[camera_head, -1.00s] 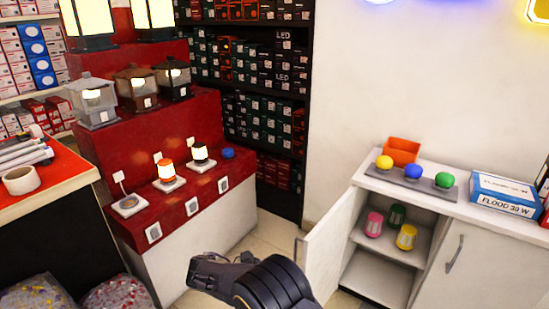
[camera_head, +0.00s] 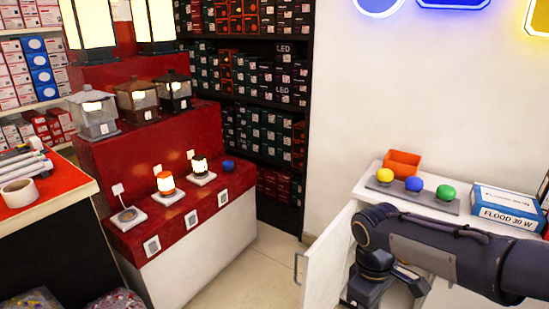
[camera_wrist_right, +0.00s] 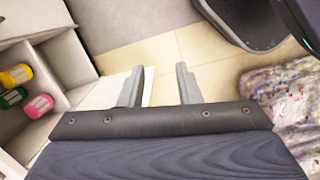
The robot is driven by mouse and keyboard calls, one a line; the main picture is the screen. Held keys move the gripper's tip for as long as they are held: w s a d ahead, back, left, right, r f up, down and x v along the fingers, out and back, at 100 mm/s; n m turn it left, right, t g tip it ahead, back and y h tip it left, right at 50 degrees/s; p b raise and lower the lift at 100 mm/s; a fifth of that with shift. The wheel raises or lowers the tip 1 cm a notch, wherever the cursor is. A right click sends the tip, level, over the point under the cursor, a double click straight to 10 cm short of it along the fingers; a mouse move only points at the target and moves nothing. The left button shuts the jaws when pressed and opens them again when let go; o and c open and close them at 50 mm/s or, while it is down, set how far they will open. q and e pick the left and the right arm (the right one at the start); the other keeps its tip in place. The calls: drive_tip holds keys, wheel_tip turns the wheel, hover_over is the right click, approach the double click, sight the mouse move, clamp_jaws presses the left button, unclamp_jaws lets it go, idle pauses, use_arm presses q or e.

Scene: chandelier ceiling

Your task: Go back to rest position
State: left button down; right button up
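My right gripper (camera_wrist_right: 160,86) is open in the right wrist view, with nothing between its two fingers. It hangs over the pale floor tiles, beside the open white cabinet. In the head view my right arm comes in from the right, in front of the cabinet, and its fingers do not show there. My left gripper is in neither view.
The cabinet door (camera_head: 325,262) stands open close to my right arm. In the wrist view the cabinet holds yellow (camera_wrist_right: 16,75), pink (camera_wrist_right: 12,98) and green (camera_wrist_right: 39,106) lamps. A red stepped display (camera_head: 140,75) stands left. Floor (camera_head: 262,262) between is clear.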

drive_tip(key=s+d+r+m+t+y, duration=0.15)
drive_tip(key=s+m+t+y, duration=0.45)
drive_tip(key=s+m, duration=0.7)
wheel_tip(320, 180, up, 24)
drive_tip(key=s+n+h+p, duration=0.1)
drive_tip(key=s+n+p, duration=0.1)
drive_tip(key=p, duration=2.1)
drive_tip(key=shift+s+a+f+n, duration=0.15)
drive_tip(key=shift+s+n, duration=0.2)
drive_tip(key=shift+n, duration=0.05)
idle(3.0)
